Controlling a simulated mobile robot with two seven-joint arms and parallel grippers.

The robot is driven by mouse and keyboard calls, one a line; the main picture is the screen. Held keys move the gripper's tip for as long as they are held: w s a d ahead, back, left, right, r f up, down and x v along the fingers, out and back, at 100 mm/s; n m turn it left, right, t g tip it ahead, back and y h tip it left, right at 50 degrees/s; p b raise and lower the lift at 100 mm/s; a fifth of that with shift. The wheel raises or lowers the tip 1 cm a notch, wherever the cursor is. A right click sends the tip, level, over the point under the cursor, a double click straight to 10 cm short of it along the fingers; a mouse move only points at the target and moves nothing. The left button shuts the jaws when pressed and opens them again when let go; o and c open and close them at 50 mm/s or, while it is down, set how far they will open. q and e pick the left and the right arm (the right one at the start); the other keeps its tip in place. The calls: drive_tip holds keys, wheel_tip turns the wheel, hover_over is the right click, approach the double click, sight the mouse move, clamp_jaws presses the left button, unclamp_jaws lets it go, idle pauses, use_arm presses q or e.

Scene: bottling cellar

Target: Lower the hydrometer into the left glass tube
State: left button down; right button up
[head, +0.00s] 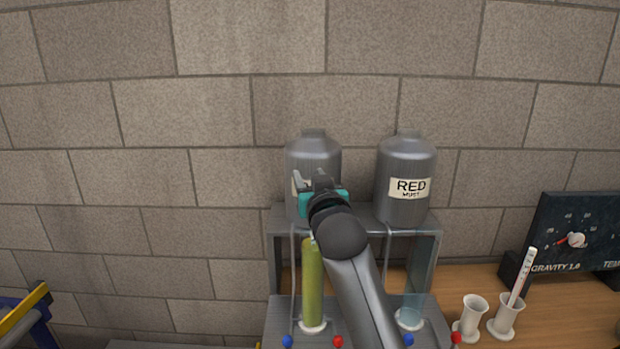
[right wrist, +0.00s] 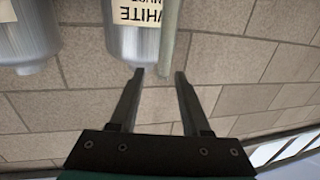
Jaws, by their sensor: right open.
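The left glass tube (head: 312,285) stands upright on the grey stand, filled with yellow-green liquid. A short pale stem (head: 313,235) shows just above its top, partly hidden by my right arm; it looks like the hydrometer. My right gripper (head: 308,180) is above this tube, in front of the left tank, with its fingers apart. In the right wrist view, a pale upright rod (right wrist: 168,40), probably the hydrometer's stem, shows between the open fingers (right wrist: 157,80). I cannot tell whether it touches a finger. My left gripper is not in view.
Two grey tanks stand on the stand's top, the left one (head: 313,155) and the RED one (head: 407,160). The right glass tube (head: 411,308) is bluish. On the wooden bench are an empty white cup (head: 470,318), another cup (head: 504,322) holding a red-marked white stick (head: 522,275), and a dial board (head: 585,235).

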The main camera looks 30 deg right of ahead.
drive_tip(key=shift+s, duration=0.15)
drive_tip(key=p+v, duration=0.4)
drive_tip(key=v, duration=1.1)
drive_tip(key=shift+p, duration=0.35)
